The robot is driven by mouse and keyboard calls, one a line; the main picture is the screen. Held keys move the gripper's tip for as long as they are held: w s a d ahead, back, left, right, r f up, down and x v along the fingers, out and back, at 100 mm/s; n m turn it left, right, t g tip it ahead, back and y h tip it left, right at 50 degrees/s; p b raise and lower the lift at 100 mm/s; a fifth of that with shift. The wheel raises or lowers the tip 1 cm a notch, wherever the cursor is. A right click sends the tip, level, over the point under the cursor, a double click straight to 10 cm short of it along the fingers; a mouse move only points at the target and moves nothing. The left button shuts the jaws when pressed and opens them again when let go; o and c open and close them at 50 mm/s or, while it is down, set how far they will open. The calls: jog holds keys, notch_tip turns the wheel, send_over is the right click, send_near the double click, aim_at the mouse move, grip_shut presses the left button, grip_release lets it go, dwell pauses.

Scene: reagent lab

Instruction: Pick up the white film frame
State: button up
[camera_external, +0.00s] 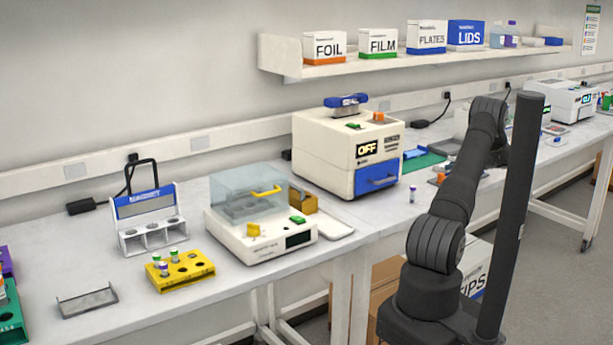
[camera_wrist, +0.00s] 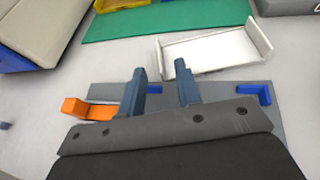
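The white film frame (camera_wrist: 212,52) appears to be the shallow white tray-like piece with raised ends in the wrist view. It lies on the bench just beyond my fingertips, slightly right of centre. My gripper (camera_wrist: 160,69) is open, with its two blue-grey fingers apart and nothing seen between them. The right fingertip is close to the frame's near left corner in the picture; I cannot tell whether they touch.
A grey plate (camera_wrist: 222,91) with a blue corner piece (camera_wrist: 254,93) and an orange clip (camera_wrist: 90,108) lies below my gripper. A green mat (camera_wrist: 120,27) lies beyond. The OFF machine (camera_external: 340,150) stands left of my arm, with a small vial (camera_external: 412,194) nearby.

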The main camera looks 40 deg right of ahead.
jog(key=x, duration=0.4)
jog(key=shift+w+a, duration=0.1)
jog(key=shift+w, duration=0.1)
jog(key=shift+r, duration=0.1)
grip_shut()
jog(key=shift+r, duration=0.15)
